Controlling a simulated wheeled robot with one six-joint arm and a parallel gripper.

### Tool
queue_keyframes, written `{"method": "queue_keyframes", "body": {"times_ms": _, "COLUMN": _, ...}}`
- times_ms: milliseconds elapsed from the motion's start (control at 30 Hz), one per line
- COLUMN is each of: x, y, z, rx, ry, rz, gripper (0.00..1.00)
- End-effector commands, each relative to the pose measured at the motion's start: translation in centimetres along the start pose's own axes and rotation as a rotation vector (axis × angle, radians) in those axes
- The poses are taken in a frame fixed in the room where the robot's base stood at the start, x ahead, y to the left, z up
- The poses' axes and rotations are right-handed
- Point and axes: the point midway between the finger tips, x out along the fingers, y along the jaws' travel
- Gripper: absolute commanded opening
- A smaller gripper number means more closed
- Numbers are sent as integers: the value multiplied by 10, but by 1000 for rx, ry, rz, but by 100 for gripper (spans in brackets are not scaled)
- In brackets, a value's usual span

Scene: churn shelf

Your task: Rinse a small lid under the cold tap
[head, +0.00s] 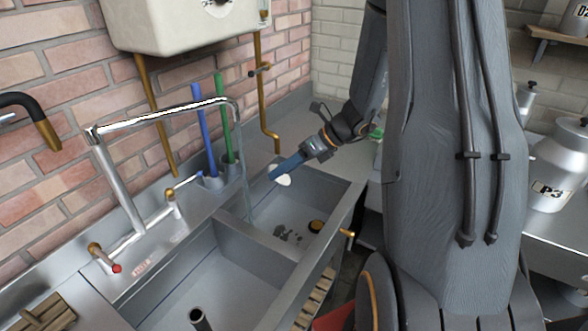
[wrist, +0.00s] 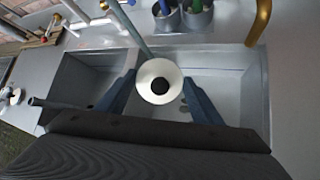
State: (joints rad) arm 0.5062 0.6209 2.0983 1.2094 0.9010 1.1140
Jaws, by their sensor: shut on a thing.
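My gripper (head: 279,172) is shut on a small white round lid (head: 284,181) and holds it above the right-hand basin (head: 325,195). In the wrist view, the lid (wrist: 146,91) shows a dark round centre and sits between my blue fingertips. The steel tap spout (head: 160,112) arches over the sink. A thin greyish column (head: 245,165), which looks like running water, drops from its end just left of the lid. I cannot tell if it touches the lid. A blue-handled valve (head: 186,183) and a red-handled valve (head: 116,268) sit on the tap's pipework.
A divider (head: 255,238) separates the two basins; an upright pipe (head: 199,318) stands in the left one. Blue (head: 206,135) and green (head: 224,118) handled brushes stand behind. A brass pipe (head: 265,105) runs down the wall.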

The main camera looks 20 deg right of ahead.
Motion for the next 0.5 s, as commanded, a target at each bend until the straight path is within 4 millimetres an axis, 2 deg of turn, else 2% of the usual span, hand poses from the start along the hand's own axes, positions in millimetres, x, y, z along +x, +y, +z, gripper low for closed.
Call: {"method": "queue_keyframes", "body": {"times_ms": 500, "x": 43, "y": 16, "z": 14, "rx": -2, "ry": 1, "rz": 2, "gripper": 37}}
